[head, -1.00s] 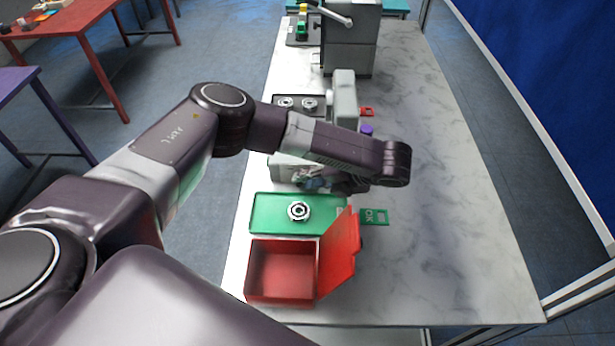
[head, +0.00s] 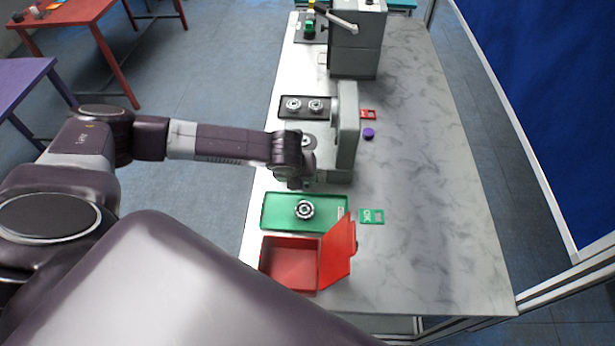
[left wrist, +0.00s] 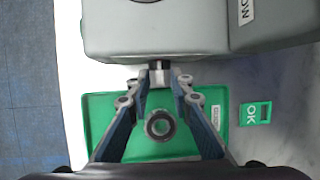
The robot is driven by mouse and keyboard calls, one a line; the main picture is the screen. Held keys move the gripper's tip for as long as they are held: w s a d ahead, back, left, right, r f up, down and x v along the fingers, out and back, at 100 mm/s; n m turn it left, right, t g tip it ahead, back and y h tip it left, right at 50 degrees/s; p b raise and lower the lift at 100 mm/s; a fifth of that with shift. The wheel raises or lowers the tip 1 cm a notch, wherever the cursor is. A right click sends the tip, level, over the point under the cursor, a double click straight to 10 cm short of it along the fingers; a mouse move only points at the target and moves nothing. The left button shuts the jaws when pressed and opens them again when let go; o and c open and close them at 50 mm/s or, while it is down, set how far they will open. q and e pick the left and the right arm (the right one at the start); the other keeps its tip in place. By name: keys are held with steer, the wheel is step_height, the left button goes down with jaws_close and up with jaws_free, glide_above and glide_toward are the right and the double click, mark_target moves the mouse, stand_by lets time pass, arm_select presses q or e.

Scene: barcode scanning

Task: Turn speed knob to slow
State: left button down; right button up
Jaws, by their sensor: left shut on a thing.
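The grey machine (head: 346,125) stands on the table's left side. In the left wrist view its grey body (left wrist: 160,35) fills the top, with a partly cut label ending in "OW" (left wrist: 247,10). My left gripper (left wrist: 160,78) is at the machine's near side, its fingers closed in on a small pale and dark part that looks like the speed knob (left wrist: 159,66). The knob's pointer and setting cannot be read. In the head view my left gripper (head: 296,182) is mostly hidden under its own wrist. My right gripper is not in view.
A green tray (head: 275,215) holding a metal ring part (head: 304,209) lies just below the gripper. An open red box (head: 292,268) stands nearer, with a green OK card (head: 371,216) to the right. A dark tray (head: 284,112) with two ring parts lies beyond. The table's right side is clear.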

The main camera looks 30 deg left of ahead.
arm_select(q)
steer(key=h, duration=0.1)
steer(key=t+h, duration=0.1)
steer(key=a+h, duration=0.1)
steer(key=shift+s+f+n+t+b, duration=0.3)
steer(key=shift+f+n+b, duration=0.05)
steer(key=shift+n, duration=0.05)
steer(key=shift+a+f+n+t+h+b, duration=0.15)
steer(key=shift+n+t+h+b, duration=0.3)
steer(key=shift+h, duration=0.65)
steer(key=shift+s+t+h, duration=0.1)
steer(key=shift+t+h, duration=0.3)
steer(key=shift+t, duration=0.05)
steer(key=c, duration=2.2)
jaws_free()
steer(key=shift+o, duration=0.8)
steer(key=v, duration=1.2)
